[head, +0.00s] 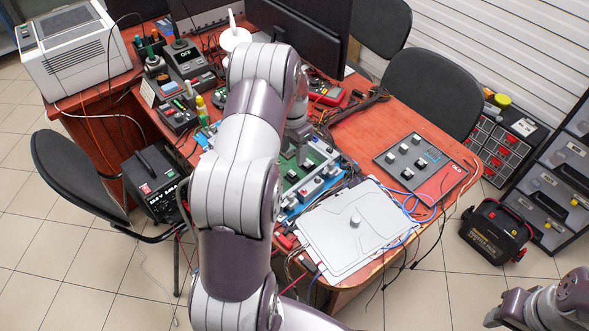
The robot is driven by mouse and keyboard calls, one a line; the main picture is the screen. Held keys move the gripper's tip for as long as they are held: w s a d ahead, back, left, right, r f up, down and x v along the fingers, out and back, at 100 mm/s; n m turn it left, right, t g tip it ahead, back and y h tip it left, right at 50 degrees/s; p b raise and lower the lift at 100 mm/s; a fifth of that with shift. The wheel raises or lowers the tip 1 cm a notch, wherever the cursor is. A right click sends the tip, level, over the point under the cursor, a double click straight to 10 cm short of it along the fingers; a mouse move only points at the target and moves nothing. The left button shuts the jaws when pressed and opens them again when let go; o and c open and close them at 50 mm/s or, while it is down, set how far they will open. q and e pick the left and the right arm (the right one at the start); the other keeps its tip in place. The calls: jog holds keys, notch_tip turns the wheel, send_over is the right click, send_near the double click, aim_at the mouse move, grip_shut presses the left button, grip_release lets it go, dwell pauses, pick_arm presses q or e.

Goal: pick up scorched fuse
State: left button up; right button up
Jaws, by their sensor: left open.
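My left arm reaches across the middle of the head view to a green circuit board (321,160) in a blue frame on the red-brown table. My left gripper (301,155) is open, just over the board's upper part, and partly hidden by my arm. Small blocks and knobs sit on the board. I cannot make out which, if any, is the scorched fuse; my arm hides the board's left part. Only links of my right arm show at the bottom right.
A pale grey lidded panel (338,246) lies at the table's front, with hoses and cables beside it. A grey and red panel with knobs (440,183) lies to the right. Instruments and a monitor (297,34) crowd the back. A black battery unit (492,232) stands on the floor.

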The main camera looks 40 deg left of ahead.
aim_at(293, 172)
pick_arm(q)
notch_tip(293, 172, down, 8)
jog(key=shift+f+p, duration=0.2)
jog(key=shift+p, duration=0.25)
grip_shut()
